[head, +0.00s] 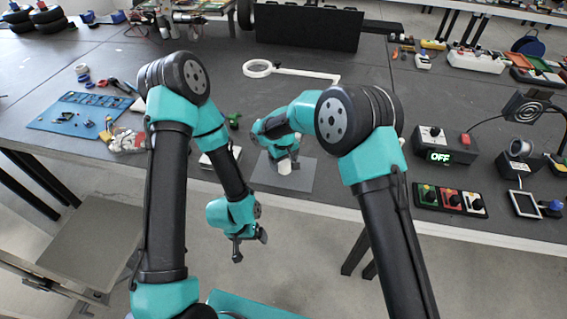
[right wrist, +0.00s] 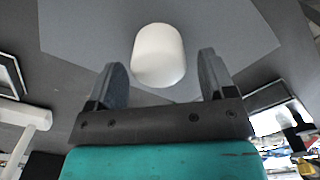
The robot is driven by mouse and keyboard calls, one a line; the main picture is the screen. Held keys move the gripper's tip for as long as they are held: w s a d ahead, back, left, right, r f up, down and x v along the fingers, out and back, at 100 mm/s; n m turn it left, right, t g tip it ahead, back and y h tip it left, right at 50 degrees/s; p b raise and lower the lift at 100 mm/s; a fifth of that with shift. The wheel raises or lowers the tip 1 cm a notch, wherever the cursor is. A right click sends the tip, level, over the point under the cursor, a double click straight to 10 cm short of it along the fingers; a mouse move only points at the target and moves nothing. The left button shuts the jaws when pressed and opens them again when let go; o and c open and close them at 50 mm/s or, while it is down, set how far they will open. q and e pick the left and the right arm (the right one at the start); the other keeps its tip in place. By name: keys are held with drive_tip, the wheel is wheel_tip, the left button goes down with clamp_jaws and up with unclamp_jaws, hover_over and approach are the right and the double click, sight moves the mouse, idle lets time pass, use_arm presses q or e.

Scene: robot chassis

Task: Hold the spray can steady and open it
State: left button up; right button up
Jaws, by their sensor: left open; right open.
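The spray can (head: 284,168) shows as a small white rounded cylinder on a grey mat (head: 303,183) near the table's front edge. My right gripper (head: 284,160) is over it and hides part of it. In the right wrist view the white can (right wrist: 158,55) appears between and just beyond the two fingers of my right gripper (right wrist: 162,72), which is open, with gaps on both sides. The can's lower body is hidden there. My left gripper (head: 250,247) is open and empty, hanging in front of the table edge, apart from the can.
A blue mat with small parts (head: 75,116) lies at the left. A control box reading OFF (head: 445,147) and a button panel (head: 450,199) stand at the right. The table left of the magnifier is fairly clear.

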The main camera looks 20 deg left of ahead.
wheel_tip(320, 180, up, 11)
idle(0.4)
idle(0.4)
